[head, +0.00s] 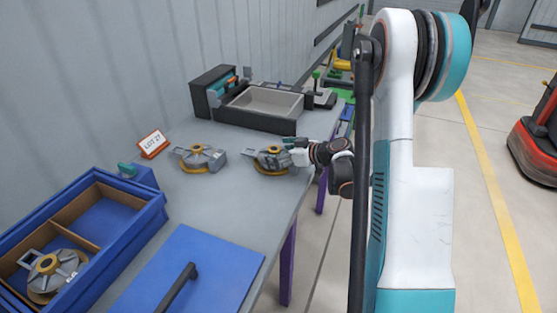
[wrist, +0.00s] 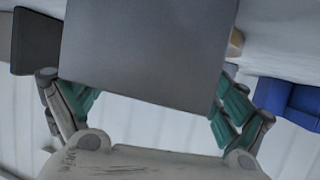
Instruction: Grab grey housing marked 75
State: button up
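A grey housing with a yellow-orange centre (head: 268,158) lies on the grey bench. My gripper (head: 297,151) is at its right side, very close; the head view does not show whether they touch. In the wrist view my gripper (wrist: 158,108) has its teal-padded fingers wide apart, with a flat grey surface (wrist: 150,45) filling the view between them and covering the fingertips. A second similar housing (head: 203,158) lies to the left on the bench. A third (head: 54,273) sits in the blue divided crate (head: 138,232). No number 75 is readable on any housing.
A "LOT 27" sign (head: 153,143) stands near the wall. A blue panel with a dark handle (head: 205,268) lies at the front. A grey tray in a dark frame (head: 265,103) stands behind the housings. Bare bench (head: 188,205) lies in front of them.

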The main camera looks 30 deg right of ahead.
jog(key=c, duration=0.7)
